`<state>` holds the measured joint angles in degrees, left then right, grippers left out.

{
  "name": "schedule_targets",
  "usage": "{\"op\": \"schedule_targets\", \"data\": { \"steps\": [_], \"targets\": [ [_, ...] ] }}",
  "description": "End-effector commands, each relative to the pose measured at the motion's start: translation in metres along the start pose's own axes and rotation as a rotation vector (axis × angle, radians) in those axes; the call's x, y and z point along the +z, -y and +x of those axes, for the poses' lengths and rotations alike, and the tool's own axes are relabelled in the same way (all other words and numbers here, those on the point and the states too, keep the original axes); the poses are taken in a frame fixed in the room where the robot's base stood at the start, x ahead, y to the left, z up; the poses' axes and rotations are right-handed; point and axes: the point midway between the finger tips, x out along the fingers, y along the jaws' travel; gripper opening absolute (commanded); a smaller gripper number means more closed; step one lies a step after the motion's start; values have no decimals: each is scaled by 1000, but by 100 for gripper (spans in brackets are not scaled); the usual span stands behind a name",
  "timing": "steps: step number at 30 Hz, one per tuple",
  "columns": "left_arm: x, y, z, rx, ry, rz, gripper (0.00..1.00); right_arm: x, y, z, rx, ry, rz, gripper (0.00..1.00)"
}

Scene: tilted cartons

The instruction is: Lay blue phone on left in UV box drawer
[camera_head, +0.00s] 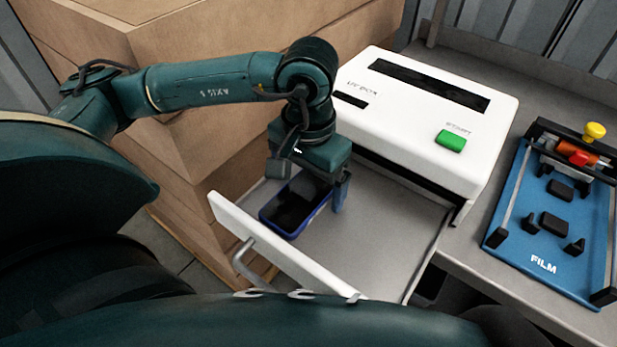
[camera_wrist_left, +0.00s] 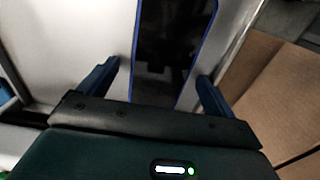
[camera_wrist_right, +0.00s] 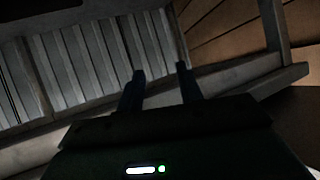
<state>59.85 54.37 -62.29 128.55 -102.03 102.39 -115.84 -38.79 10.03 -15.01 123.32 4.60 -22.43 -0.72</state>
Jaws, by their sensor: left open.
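The blue phone (camera_head: 295,205), a dark screen in a blue rim, lies in the open UV box drawer (camera_head: 375,238), in its left part behind the white front panel. It also shows in the left wrist view (camera_wrist_left: 165,50). My left gripper (camera_head: 308,185) is just above the phone. Its fingers are spread, one on either side of the phone in the left wrist view (camera_wrist_left: 158,75); I cannot tell whether they touch it. My right gripper (camera_wrist_right: 161,72) has its fingers apart with nothing between them. It is out of the head view.
The white UV box (camera_head: 415,105) with a green START button (camera_head: 451,141) stands behind the drawer. A blue film fixture (camera_head: 550,220) is on the bench at the right. Cardboard cartons (camera_head: 215,60) stand close on the left. The drawer's right part is clear.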

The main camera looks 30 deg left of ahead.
Motion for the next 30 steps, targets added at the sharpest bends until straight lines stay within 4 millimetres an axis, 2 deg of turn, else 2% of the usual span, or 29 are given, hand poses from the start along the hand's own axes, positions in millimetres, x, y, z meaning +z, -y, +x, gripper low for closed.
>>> {"op": "schedule_targets", "data": {
  "steps": [3,5,8,12,18,21,25,30],
  "targets": [
    [0,0,0,0,1,0,90,0,0,0,-2,0,6,36],
    [0,0,-8,0,-1,0,90,-5,1,-2,-2,-1,5,36],
    [0,0,-25,0,-3,0,90,-12,1,-7,2,0,-5,36],
    [0,0,-58,0,-3,0,90,-20,0,-14,12,14,-32,36],
    [-1,0,-102,1,-3,1,90,-22,-2,-21,19,47,-65,36],
    [0,0,-117,0,-2,0,90,-21,-5,-22,27,63,-64,36],
    [0,0,-128,0,-2,-1,90,-18,-10,-22,42,77,-59,36],
    [0,0,-132,0,0,-1,90,-19,-9,-20,48,76,-39,36]
  ]
}}
